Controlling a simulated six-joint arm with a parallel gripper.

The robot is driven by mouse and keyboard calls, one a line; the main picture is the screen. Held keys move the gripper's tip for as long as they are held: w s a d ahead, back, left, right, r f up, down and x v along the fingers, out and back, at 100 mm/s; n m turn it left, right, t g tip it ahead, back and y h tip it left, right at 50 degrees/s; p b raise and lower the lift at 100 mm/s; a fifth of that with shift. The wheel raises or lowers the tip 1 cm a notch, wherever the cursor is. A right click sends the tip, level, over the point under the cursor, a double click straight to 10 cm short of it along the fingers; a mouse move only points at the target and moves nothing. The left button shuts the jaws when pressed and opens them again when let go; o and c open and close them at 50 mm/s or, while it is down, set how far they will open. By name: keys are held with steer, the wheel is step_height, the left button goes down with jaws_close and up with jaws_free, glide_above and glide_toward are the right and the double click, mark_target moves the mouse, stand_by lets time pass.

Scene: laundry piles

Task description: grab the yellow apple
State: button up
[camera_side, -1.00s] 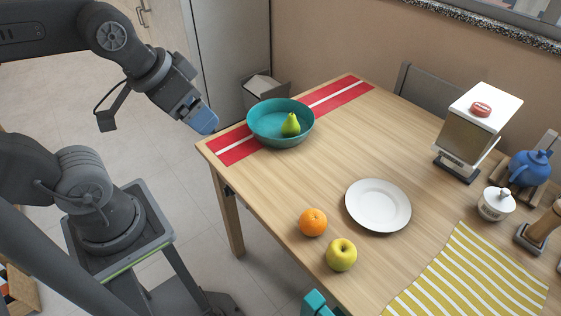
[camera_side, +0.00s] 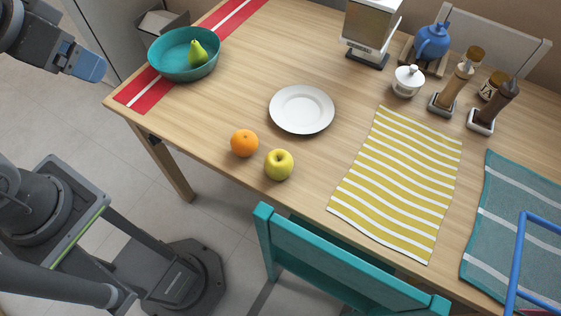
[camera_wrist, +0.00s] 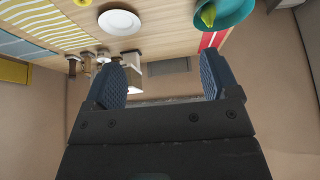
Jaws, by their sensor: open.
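The yellow apple (camera_side: 279,165) sits on the wooden table near its front edge, just right of and in front of an orange (camera_side: 244,143). My gripper (camera_side: 92,68) is at the upper left in the side view, off the table's left end and well apart from the apple. In the wrist view its two blue fingers (camera_wrist: 163,82) stand wide apart with nothing between them.
A teal bowl (camera_side: 163,68) holding a green pear (camera_side: 197,53) stands on the red runner (camera_side: 137,93). A white plate (camera_side: 302,109) lies behind the fruit. A teal chair (camera_side: 335,272) stands at the front edge. A yellow striped cloth (camera_side: 400,185) lies to the right.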

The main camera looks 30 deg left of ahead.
steer(key=shift+o, duration=0.5)
steer(key=shift+o, duration=1.3)
steer(key=n+g+h, duration=0.1)
steer(key=n+g, duration=0.5)
steer(key=n, duration=0.9)
glide_above(278, 157)
steer(key=a, duration=0.2)
step_height(278, 157, down, 19)
steer(key=shift+n, duration=0.4)
steer(key=f, duration=0.3)
steer(key=d+f, duration=0.1)
steer(key=f, duration=0.5)
steer(key=shift+d, duration=0.4)
steer(key=shift+d+f, duration=0.2)
steer(key=shift+f, duration=2.6)
